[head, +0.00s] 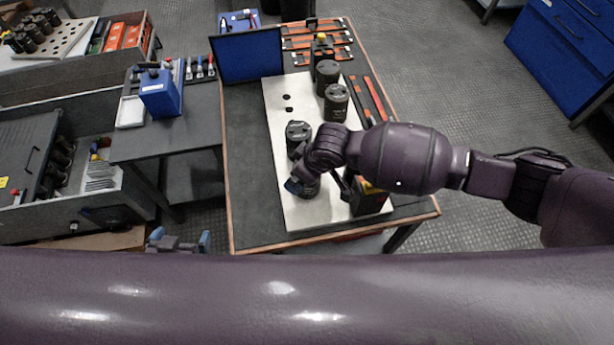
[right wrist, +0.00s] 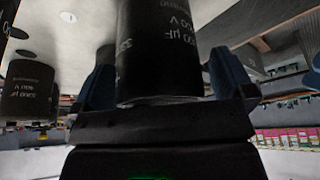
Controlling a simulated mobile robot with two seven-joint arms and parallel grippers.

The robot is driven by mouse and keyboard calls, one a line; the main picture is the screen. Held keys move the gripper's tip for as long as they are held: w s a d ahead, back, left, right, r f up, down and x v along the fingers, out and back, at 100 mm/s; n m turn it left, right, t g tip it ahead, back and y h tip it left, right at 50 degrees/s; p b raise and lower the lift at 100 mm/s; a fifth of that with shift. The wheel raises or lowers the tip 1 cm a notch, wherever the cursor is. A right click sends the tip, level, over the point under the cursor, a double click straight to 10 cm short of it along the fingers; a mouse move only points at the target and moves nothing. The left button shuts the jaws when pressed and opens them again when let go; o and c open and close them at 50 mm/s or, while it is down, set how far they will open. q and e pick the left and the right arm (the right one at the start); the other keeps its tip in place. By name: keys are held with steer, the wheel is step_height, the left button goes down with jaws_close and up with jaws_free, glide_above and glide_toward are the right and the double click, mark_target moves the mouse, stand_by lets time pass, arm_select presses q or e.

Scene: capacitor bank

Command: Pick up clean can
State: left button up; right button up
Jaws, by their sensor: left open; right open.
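Several dark cylindrical cans stand on the white plate (head: 280,100). One can (head: 308,188) near its front left part is partly hidden by my right gripper (head: 300,184). In the right wrist view this can (right wrist: 160,45), with pale printed lettering, stands between the two blue fingers of my open right gripper (right wrist: 165,82); contact cannot be told. Another can (head: 299,133) is just behind, and two more (head: 336,103) (head: 326,73) stand farther back. Which is clean cannot be told. My left gripper (head: 180,242) is open and empty, low at the left, away from the plate.
A dark box with a yellow mark (head: 370,200) stands on the plate's front right, under my right arm. A blue panel (head: 247,57) stands at the back left. Orange tool strips (head: 318,42) lie behind. A side bench holds a blue box (head: 160,93). Another can (right wrist: 27,92) is close by.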

steer(key=c, duration=1.3)
steer(key=shift+r, duration=0.15)
step_height(320, 180, up, 20)
steer(key=p, duration=0.2)
